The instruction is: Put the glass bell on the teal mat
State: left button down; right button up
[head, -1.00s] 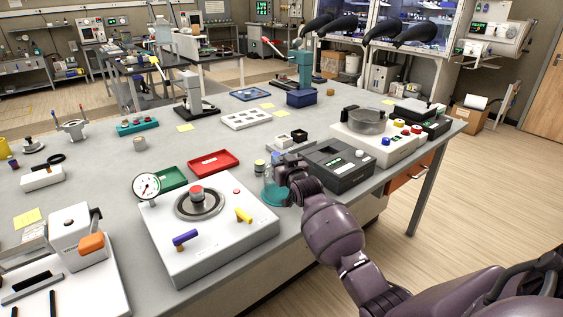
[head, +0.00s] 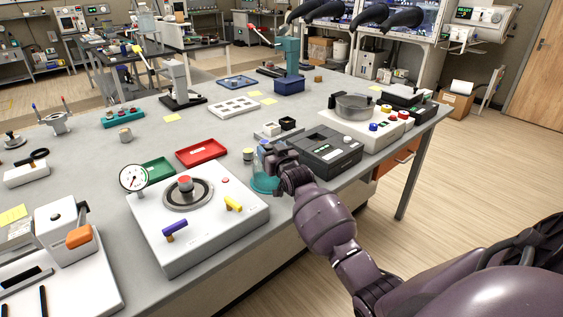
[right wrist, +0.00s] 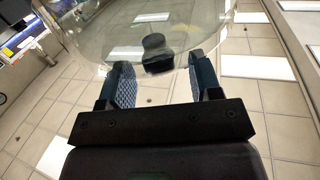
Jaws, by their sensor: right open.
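The glass bell (head: 261,167) is a clear dome at the table's near edge, right of the white gauge unit. Its lower end shows over the teal mat (head: 266,186), and it appears to stand on it. My right gripper (head: 272,157) is at the bell's upper part and partly hides it. In the right wrist view the gripper (right wrist: 160,82) is open, with blue pads either side of the bell's black knob (right wrist: 156,52). My left gripper is not in view.
A white unit (head: 240,215) with a dial gauge (head: 133,178) stands left of the bell. A dark grey device (head: 325,150) stands close on the right. Red (head: 201,152) and green (head: 158,170) trays lie behind the white unit. Grey tabletop is free farther back.

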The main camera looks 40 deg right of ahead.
jog(key=s+a, duration=0.2)
jog(key=s, duration=0.9)
jog(key=s+a+f+n+g+y, duration=0.1)
jog(key=s+a+f+g, duration=0.1)
jog(key=s+a+f, duration=0.2)
jog(key=s+a+f+n+g+y, duration=0.1)
jog(key=s+a+f, duration=0.4)
jog(key=s+f, duration=0.5)
jog(key=s+a+f+n+g+y, duration=0.1)
jog(key=s+a+f+g, duration=0.2)
jog(key=s+f, duration=0.4)
jog(key=s+a, duration=0.1)
jog(key=s, duration=0.4)
jog(key=shift+s+a+f, duration=0.3)
jog(key=shift+s+a, duration=0.05)
jog(key=shift+s, duration=0.05)
